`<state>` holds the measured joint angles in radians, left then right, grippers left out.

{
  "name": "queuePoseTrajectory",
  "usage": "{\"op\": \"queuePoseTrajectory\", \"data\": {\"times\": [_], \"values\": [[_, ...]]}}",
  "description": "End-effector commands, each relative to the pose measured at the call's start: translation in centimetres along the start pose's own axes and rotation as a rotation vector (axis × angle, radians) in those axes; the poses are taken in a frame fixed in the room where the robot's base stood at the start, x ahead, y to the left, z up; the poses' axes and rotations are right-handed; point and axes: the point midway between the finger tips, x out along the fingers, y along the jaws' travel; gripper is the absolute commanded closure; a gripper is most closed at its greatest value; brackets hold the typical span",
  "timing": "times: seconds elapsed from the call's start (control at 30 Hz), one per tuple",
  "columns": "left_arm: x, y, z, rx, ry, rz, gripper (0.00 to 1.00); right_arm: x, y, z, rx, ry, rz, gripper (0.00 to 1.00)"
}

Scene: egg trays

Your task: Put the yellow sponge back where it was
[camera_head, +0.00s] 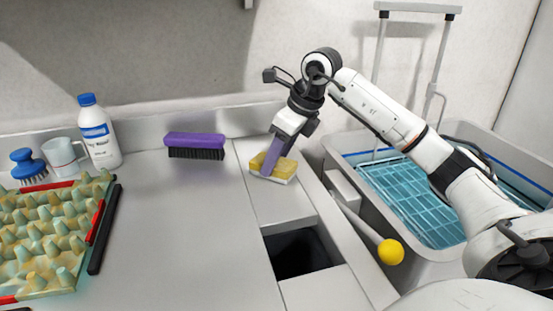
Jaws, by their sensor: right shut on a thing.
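The yellow sponge (287,169) has a pale underside and lies low at the back of the counter, on or just above the light panel behind the dark square opening. My right gripper (271,164) reaches down onto it from above and is shut on it, with a purple-grey finger across its middle. I cannot tell whether the sponge touches the panel. My left gripper is not in the view.
A purple brush (195,141) stands left of the sponge. A white bottle (100,138), a mug (63,157), a blue brush (27,165) and an egg tray (45,240) are at the left. A dark opening (298,252) and a yellow-knobbed lever (388,251) are nearer. The middle counter is clear.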

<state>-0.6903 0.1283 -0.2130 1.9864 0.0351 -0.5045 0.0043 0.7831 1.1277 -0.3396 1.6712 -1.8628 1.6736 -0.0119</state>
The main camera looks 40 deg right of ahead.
Motion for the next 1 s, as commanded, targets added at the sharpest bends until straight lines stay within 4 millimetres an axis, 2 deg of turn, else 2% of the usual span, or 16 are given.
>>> {"op": "queuePoseTrajectory", "data": {"times": [0.3,0.33,0.43,0.77,0.87,1.0], "values": [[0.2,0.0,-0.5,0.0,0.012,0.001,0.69,0.3,0.0,-0.1,0.0,-0.001,-0.001,0.73],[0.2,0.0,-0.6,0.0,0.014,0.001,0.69,0.2,0.0,-0.1,0.0,-0.001,-0.001,0.49],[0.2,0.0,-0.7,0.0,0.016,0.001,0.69,0.2,0.0,-0.1,0.0,-0.001,0.0,0.34],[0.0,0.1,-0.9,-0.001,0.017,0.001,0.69,-0.1,0.0,0.1,0.0,-0.002,0.0,0.34],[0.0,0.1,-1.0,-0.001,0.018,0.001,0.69,-1.1,-0.1,0.2,0.0,-0.004,-0.002,0.34],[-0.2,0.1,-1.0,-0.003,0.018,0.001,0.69,-3.8,-0.1,0.2,0.0,-0.005,-0.004,0.34]]}}
